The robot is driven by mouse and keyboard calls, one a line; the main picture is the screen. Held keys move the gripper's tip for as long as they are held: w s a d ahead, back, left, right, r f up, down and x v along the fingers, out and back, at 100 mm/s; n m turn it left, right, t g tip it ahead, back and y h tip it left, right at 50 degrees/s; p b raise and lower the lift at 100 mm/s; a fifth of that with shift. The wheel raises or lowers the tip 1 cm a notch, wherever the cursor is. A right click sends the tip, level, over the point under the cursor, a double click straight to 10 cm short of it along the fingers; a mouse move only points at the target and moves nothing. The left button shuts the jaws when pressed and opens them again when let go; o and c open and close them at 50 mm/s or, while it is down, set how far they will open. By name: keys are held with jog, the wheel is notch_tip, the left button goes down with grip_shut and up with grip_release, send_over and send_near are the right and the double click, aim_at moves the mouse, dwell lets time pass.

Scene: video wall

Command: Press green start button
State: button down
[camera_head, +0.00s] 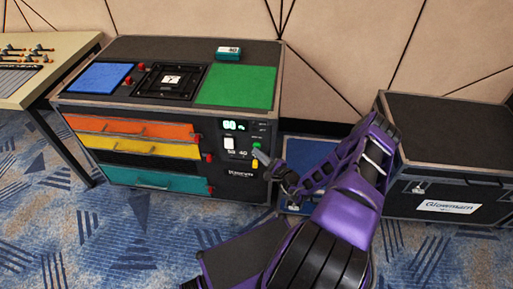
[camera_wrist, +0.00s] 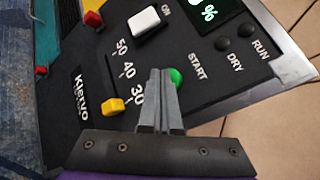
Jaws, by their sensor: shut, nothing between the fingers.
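The green start button (camera_wrist: 176,77) sits on the black control panel beside the word START in the wrist view. My gripper (camera_wrist: 160,72) is shut and empty, with its fingertips right beside the button and partly covering it. I cannot tell whether they touch it. In the head view my gripper (camera_head: 257,153) is at the right part of the cabinet's front panel, and a little green of the button (camera_head: 256,145) shows just above the fingertips. The cabinet (camera_head: 178,106) has orange, yellow, black and teal drawers.
A black case (camera_head: 445,150) stands to the right. A console table (camera_head: 40,70) stands at the left.

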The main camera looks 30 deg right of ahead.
jog(key=shift+w+d, duration=0.2)
jog(key=shift+w, duration=0.1)
dwell(0.5)
jog(key=shift+s+a+p, duration=0.4)
jog(key=shift+s+a, duration=0.15)
jog(key=shift+s, duration=0.3)
jog(key=s+a+p, duration=0.1)
jog(key=s, duration=0.1)
jog(key=s+a+p, duration=0.1)
jog(key=s+a, duration=0.1)
jog(key=shift+s, duration=0.1)
dwell(0.8)
